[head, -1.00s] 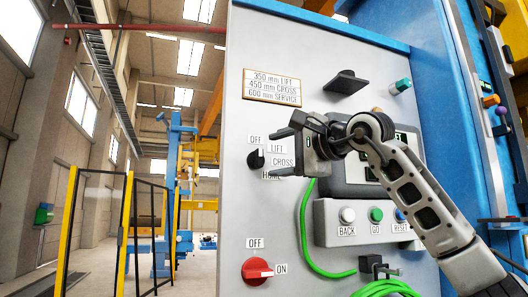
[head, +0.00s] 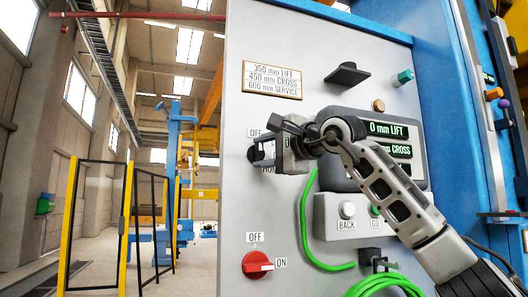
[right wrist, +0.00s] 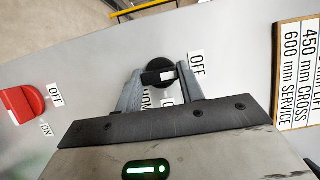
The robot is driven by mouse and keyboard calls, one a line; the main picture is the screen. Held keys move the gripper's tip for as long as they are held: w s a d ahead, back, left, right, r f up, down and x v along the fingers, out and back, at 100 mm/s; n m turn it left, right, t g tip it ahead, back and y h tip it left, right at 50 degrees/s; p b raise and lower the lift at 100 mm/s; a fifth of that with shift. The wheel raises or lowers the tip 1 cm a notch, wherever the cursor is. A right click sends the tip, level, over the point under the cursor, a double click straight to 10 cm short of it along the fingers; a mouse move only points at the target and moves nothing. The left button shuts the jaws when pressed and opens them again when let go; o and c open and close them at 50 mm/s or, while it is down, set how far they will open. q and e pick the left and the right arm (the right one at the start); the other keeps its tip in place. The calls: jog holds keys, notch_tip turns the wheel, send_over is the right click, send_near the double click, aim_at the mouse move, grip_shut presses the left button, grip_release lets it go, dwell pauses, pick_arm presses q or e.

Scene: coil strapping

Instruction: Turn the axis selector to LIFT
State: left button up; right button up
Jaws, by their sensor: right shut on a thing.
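The axis selector is a small black knob (head: 254,153) on the grey panel, mostly hidden by my gripper in the head view. In the right wrist view the knob (right wrist: 156,72) sits between my fingertips, with a white mark on its face. An OFF label (right wrist: 197,64) is beside it; the other labels around it are partly covered, and I cannot tell which one the mark points at. My right gripper (head: 268,150) is shut on the knob, one finger on each side. My left gripper is out of view.
A red OFF/ON switch (head: 257,265) is below the selector. A display (head: 388,129) reads 0 mm LIFT, with a CROSS line beneath. A button box (head: 345,229) and green cable (head: 305,220) lie below my right arm. A black ledge (head: 347,75) juts out above.

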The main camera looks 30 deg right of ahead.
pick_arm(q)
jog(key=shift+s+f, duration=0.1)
pick_arm(e)
jog(key=shift+f, duration=0.1)
jog(key=shift+f+m+b, duration=0.1)
jog(key=shift+m+b, duration=0.2)
jog(key=shift+a+f+m+t+b, duration=0.15)
jog(key=shift+m+t+b, duration=0.35)
jog(key=shift+m+b, duration=0.4)
jog(key=m+t+b, duration=0.1)
jog(key=m+b, duration=0.2)
jog(key=m, duration=0.1)
jog(key=shift+f+h, duration=0.1)
jog(key=shift+h, duration=0.2)
jog(key=shift+m+t+h+b, duration=0.4)
jog(key=shift+m+t+b, duration=0.15)
jog(key=shift+m, duration=0.55)
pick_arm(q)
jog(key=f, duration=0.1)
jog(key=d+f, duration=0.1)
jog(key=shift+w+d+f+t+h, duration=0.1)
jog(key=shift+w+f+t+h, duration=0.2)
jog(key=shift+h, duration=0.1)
pick_arm(e)
jog(key=shift+m, duration=0.4)
pick_arm(q)
jog(key=shift+b, duration=0.35)
